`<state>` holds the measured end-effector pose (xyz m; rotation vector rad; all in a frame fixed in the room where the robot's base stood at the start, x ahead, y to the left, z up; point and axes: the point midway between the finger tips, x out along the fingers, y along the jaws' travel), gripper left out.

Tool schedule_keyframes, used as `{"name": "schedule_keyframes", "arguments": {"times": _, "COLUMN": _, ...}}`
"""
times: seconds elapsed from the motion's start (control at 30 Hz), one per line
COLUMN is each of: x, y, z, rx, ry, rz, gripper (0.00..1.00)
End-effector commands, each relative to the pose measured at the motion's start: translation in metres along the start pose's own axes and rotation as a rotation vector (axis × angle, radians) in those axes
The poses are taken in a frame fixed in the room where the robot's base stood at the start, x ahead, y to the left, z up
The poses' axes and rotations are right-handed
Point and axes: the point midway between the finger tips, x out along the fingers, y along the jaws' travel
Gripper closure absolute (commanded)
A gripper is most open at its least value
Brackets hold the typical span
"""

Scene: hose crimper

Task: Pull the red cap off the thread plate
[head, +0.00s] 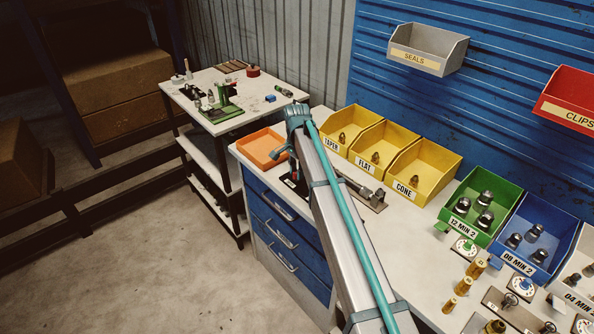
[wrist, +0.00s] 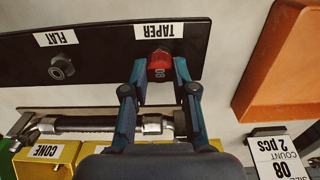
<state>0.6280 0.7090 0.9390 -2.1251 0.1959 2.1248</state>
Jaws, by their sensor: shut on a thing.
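The dark thread plate (wrist: 105,50) lies across the upper part of the wrist view, with white TAPER and FLAT labels that appear upside down. The red cap (wrist: 160,64) sits at the TAPER position, next to its label. My gripper (wrist: 160,72) is shut on the red cap, with one blue-grey finger on each side. A dark fitting (wrist: 61,67) stands uncapped at the FLAT position. Whatever is under the cap is hidden.
An orange tray (head: 263,147) lies near the plate. A hose assembly with metal ends (wrist: 90,124) lies close by the fingers. Yellow bins marked TAPER, FLAT and CONE (head: 422,172) stand along the wall. A side cart (head: 215,125) stands at the back left.

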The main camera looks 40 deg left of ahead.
Motion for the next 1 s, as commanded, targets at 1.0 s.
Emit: {"name": "schedule_keyframes", "arguments": {"times": 1.0, "x": -0.0067, "y": -0.0001, "z": -0.0002, "rx": 0.000, "ry": 0.001, "rz": -0.001, "gripper": 1.00}}
